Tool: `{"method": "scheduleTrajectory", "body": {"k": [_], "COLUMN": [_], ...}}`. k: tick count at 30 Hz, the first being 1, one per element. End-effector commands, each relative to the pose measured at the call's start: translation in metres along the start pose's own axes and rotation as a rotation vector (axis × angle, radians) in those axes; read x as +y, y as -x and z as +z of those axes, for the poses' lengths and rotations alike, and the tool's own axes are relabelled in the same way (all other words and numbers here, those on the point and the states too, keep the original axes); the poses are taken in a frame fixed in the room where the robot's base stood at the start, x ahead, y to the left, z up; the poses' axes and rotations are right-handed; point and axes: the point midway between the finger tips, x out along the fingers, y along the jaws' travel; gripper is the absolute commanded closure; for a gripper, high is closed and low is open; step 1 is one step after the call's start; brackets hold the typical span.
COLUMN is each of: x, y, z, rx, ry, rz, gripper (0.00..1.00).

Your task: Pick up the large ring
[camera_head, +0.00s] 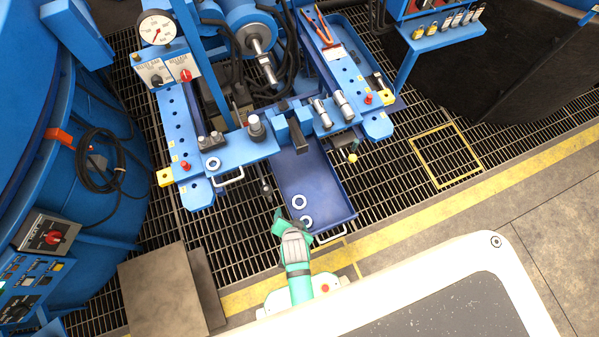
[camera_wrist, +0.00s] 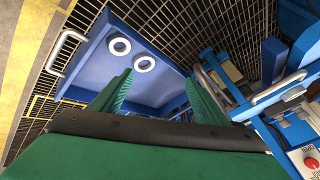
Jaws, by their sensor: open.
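Two pale rings lie flat in a blue tray (camera_head: 318,180). The upper ring (camera_head: 299,201) and the lower ring (camera_head: 305,221) show in the head view; my gripper partly covers the lower one. The wrist view shows both rings, one to the left (camera_wrist: 119,46) and one to the right (camera_wrist: 144,63), close together and of similar size; I cannot tell which is the large ring. My teal gripper (camera_head: 291,219) is open and empty over the tray's near end. In the wrist view its two fingers (camera_wrist: 163,95) are apart, with the rings beyond them.
A blue workbench (camera_head: 262,143) with posts and clamps stands behind the tray. Another pale ring (camera_head: 213,163) sits on its left part. A tray handle (camera_head: 330,237) is at the near edge. Dark floor grating (camera_head: 385,195) surrounds the tray. A grey box (camera_head: 165,290) stands at lower left.

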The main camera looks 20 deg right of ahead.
Motion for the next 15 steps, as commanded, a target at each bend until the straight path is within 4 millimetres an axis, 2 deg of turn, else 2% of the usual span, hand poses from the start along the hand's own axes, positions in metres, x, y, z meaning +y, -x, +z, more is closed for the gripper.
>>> {"method": "scheduleTrajectory", "body": {"k": [1,6,10,15], "x": [-0.001,0.002,0.003,0.002], "y": [-0.017,-0.058,-0.075,-0.083], "z": [-0.009,-0.029,-0.049,-0.071], "rx": [-0.027,-0.138,-0.208,-0.268], "ry": [-0.057,-0.263,-0.411,-0.552], "rz": [0.035,0.181,0.297,0.417], "gripper": [0.32,0.32,0.32,0.32]}}
